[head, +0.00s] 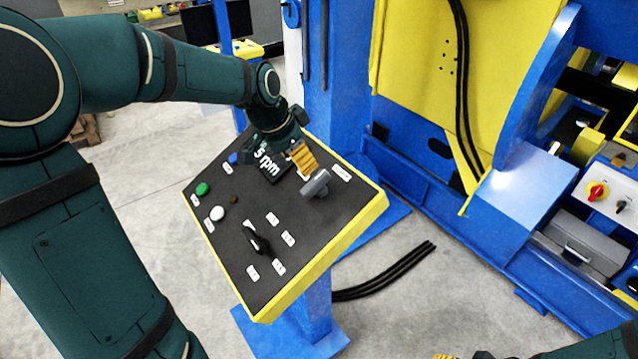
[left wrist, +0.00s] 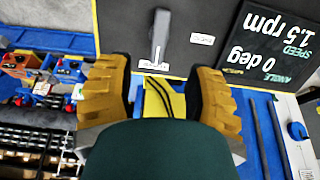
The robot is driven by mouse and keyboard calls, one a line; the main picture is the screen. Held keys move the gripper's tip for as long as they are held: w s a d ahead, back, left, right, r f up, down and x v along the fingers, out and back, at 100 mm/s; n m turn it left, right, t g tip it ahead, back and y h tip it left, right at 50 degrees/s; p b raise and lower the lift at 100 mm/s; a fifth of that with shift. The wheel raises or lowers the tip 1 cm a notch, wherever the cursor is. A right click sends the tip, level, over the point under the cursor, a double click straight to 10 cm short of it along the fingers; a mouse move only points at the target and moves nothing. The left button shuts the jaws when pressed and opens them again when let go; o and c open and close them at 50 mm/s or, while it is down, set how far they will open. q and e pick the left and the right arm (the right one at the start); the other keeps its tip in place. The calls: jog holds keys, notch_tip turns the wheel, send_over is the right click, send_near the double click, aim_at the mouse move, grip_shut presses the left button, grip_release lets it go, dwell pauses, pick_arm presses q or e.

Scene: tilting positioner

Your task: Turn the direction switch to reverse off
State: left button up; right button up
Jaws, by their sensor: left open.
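A tilted dark control panel with a yellow rim (head: 371,216) stands in front of me. It carries a black rotary switch (head: 257,240) ringed by small white labels, too small to read, and a grey lever (head: 316,184) near the right edge. I cannot tell from the labels which is the direction switch. My left gripper (head: 303,158) is over the panel's upper part, close to the grey lever. In the left wrist view, my left gripper (left wrist: 160,90) is open and empty, with the grey lever (left wrist: 160,35) beyond its fingertips. A small yellow part of my right gripper (head: 446,356) shows at the bottom edge.
The panel also has a green button (head: 202,189), a white button (head: 217,213) and a display (head: 271,166) reading 1.5 rpm and 0 deg in the left wrist view. A blue post (head: 337,80) and the yellow-and-blue machine (head: 420,70) stand behind. Black cables (head: 385,275) lie on the floor.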

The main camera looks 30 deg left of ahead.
aim_at(312, 182)
pick_arm(q)
jog(key=x, duration=1.2)
jog(key=shift+d, duration=0.1)
jog(key=shift+o, duration=0.2)
grip_shut()
